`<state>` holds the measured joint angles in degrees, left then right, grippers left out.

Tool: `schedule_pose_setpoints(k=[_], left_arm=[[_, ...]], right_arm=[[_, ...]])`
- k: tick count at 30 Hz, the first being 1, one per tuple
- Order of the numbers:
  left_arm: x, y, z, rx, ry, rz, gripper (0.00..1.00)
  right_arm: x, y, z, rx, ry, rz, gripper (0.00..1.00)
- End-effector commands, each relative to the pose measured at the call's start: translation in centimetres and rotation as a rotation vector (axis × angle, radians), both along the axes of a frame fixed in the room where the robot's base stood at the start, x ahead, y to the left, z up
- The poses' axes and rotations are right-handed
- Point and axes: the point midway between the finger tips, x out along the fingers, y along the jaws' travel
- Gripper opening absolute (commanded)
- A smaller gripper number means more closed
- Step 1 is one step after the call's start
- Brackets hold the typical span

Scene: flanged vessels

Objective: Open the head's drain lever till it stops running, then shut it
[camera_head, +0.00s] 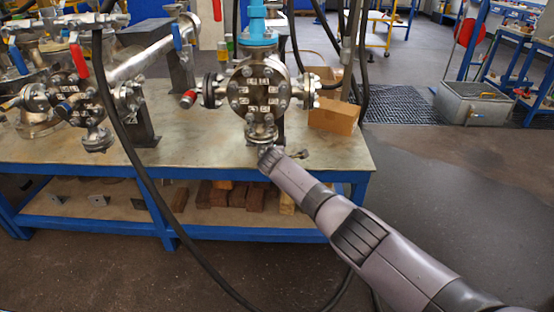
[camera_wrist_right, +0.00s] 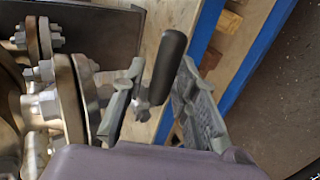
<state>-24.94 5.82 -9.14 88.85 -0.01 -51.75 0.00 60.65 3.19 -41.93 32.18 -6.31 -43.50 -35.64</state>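The vessel head (camera_head: 262,88) is a round steel body with bolted flanges under a blue top fitting, on the bench. My right gripper (camera_head: 270,157) is at its bottom outlet, reaching up from the lower right. In the right wrist view the drain lever (camera_wrist_right: 169,62) has a black grip, tilted, on a small metal stem. My right gripper (camera_wrist_right: 161,80) is open, its fingers on either side of the lever; a gap shows at the left finger, and contact on the right is unclear. No running liquid can be made out. My left gripper is not in view.
The blue-framed bench (camera_head: 200,174) carries other flanged pipes with a red lever (camera_head: 78,56) on the left. A cardboard box (camera_head: 334,115) stands behind the head. A black hose (camera_head: 140,170) hangs across the bench front.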

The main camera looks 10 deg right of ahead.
Motion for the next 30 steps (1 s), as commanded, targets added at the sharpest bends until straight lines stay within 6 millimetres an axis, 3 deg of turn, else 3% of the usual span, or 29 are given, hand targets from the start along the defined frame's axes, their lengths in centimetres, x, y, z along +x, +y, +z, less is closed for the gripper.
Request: schedule_pose_setpoints(k=[3, 17, 30], left_arm=[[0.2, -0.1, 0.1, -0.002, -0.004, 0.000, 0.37], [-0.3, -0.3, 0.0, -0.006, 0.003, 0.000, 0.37], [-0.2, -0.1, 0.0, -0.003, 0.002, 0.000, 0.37]], right_arm=[[0.0, 0.0, 0.0, 0.001, 0.000, 0.000, 0.37], [-0.4, 0.2, 0.3, 0.003, -0.001, 0.000, 0.37], [-4.3, 1.4, 3.0, 0.003, -0.002, 0.002, 0.37]])
